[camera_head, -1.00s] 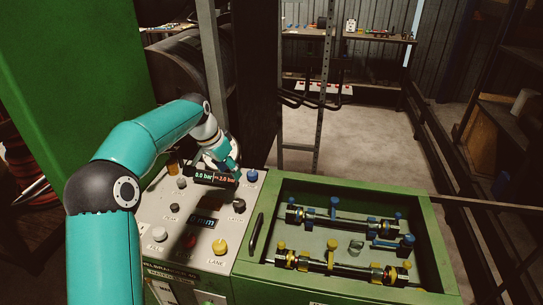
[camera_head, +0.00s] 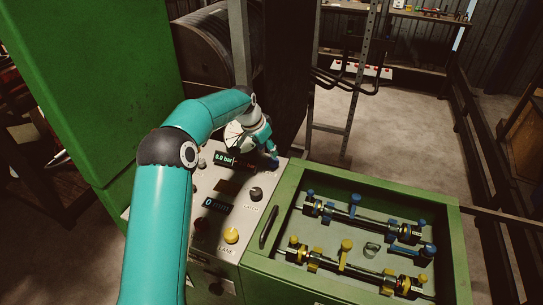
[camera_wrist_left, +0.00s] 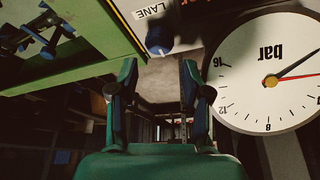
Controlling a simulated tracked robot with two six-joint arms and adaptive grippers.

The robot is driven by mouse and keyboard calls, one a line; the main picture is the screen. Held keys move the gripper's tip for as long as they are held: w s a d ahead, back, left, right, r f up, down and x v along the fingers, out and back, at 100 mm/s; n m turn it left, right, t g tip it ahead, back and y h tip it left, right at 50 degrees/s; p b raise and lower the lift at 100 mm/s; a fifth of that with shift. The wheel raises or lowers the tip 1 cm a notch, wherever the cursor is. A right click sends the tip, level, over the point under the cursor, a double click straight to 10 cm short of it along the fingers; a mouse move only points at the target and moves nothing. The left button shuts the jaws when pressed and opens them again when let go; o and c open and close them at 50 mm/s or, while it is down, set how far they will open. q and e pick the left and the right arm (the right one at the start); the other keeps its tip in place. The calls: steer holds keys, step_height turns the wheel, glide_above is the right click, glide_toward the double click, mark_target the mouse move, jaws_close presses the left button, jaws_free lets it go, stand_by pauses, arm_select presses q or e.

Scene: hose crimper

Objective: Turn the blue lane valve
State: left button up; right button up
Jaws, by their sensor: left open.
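The blue lane valve is a round blue knob (camera_wrist_left: 158,40) beside the word LANE on the pale panel, in the left wrist view. My left gripper (camera_wrist_left: 156,82) is open, with its two fingers on either side of the line toward the knob. The knob appears beyond the fingertips, and nothing is held between them. In the head view my left gripper (camera_head: 270,150) is over the far right corner of the panel and largely hides the knob there. My right gripper is not in view.
A round bar gauge (camera_wrist_left: 270,72) stands close to the right of the left gripper. A yellow lane knob (camera_head: 231,235) is at the panel's front. The green tray (camera_head: 450,220) to the right holds blue and yellow fittings.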

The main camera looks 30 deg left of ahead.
mark_target(272, 160)
arm_select(q)
steer(key=p+x, duration=0.1)
steer(key=x, duration=0.5)
steer(key=shift+w+d+f+p, duration=0.1)
steer(key=shift+w+f+p, duration=0.05)
steer(key=shift+f+p, duration=0.15)
